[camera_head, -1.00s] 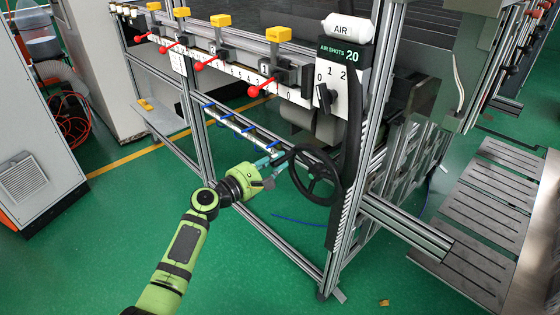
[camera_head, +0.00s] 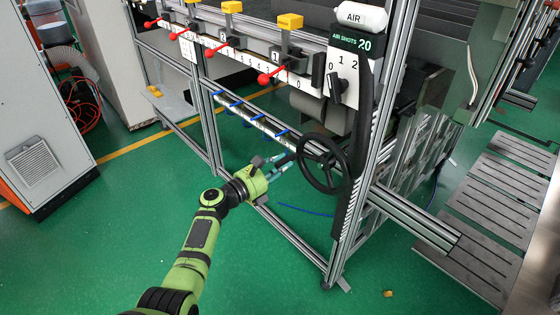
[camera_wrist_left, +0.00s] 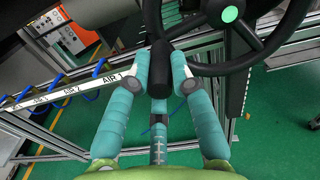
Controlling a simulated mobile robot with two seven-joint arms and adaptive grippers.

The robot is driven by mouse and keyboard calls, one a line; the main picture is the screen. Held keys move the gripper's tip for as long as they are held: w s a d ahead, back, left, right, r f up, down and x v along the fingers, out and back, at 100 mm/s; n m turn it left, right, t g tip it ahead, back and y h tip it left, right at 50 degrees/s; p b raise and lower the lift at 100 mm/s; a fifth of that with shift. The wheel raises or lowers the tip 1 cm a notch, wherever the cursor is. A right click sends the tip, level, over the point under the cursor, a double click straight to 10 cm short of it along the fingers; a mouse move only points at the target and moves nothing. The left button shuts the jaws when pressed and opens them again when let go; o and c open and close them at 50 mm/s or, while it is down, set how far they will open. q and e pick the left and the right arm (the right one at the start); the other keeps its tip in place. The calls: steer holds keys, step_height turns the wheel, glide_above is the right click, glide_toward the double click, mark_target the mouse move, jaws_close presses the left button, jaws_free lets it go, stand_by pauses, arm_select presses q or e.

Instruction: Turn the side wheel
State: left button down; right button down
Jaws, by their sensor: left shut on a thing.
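The black side wheel (camera_head: 340,171) is mounted on the metal frame, beside a dark upright post, at the middle right of the head view. In the left wrist view the wheel (camera_wrist_left: 224,69) fills the upper right, with a green disc at its hub. A black handle (camera_wrist_left: 160,68) stands out from its rim toward me. My left gripper (camera_head: 289,160) is at the wheel's left side. In the wrist view its teal fingers (camera_wrist_left: 161,75) are shut on the black handle, one on each side. My right gripper is not in view.
A panel with a 0-1-2 switch (camera_head: 342,76) sits above the wheel. Red-knobbed levers (camera_head: 264,79) line the rail to the left. A blue-clipped rail (camera_head: 250,113) runs behind the gripper. Green floor (camera_head: 130,230) is clear at the left front.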

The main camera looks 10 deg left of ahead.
arm_select(q)
steer(key=shift+f, duration=0.3)
steer(key=c, duration=1.1)
jaws_free()
steer(key=shift+d, duration=0.1)
steer(key=shift+s, duration=0.1)
steer(key=v, duration=1.2)
